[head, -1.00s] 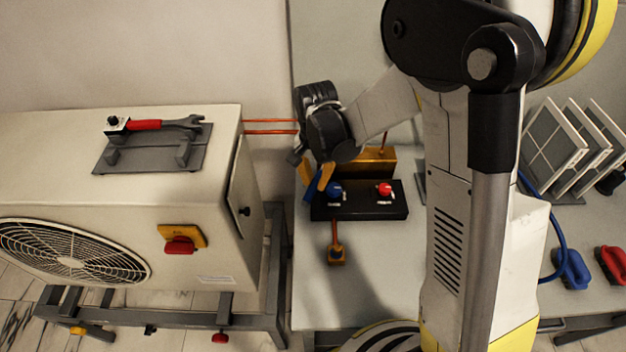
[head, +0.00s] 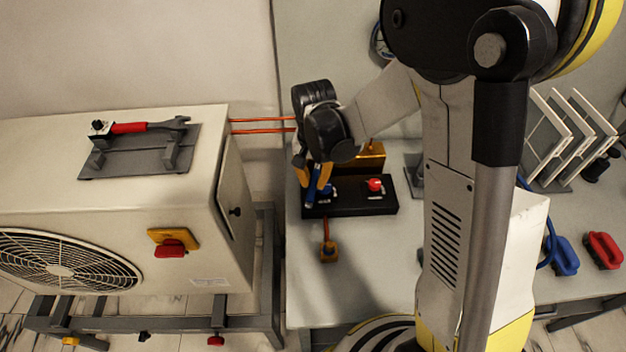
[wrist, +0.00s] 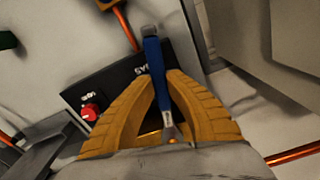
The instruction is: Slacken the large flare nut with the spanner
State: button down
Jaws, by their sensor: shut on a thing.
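My gripper (head: 316,180) is shut on a blue-handled tool (wrist: 156,68), which sticks out between the yellow fingers in the wrist view. The tool's metal shows near the finger bases. The block's red knob (head: 375,185) is clear. A spanner with a red handle (head: 130,127) lies on a grey rack on the outdoor unit. I cannot pick out the large flare nut.
The white outdoor unit (head: 110,240) stands at the left on a grey frame. Two copper pipes (head: 262,125) run from it behind my gripper. A brass-coloured block (head: 370,157) sits behind the valve block. White panels in a rack (head: 560,130) and red and blue brushes stand at the right.

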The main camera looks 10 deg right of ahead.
jog(key=shift+s+d+n, duration=0.35)
jog(key=shift+d+n, duration=0.35)
jog(key=shift+d+n+b, duration=0.45)
jog(key=shift+d+n, duration=0.25)
jog(key=shift+d, duration=0.15)
dwell(0.7)
jog(key=shift+s+d+n, duration=0.2)
jog(key=shift+d+n, duration=0.2)
jog(key=shift+d, duration=0.05)
dwell(0.5)
jog(key=shift+d+n+b, duration=0.5)
jog(key=shift+d+n, duration=0.6)
jog(key=shift+d, duration=0.15)
dwell(1.0)
jog(key=shift+a+r+m, duration=0.1)
jog(key=shift+a+m, duration=0.7)
jog(key=shift+a, duration=0.2)
jog(key=shift+s, duration=0.15)
dwell(0.5)
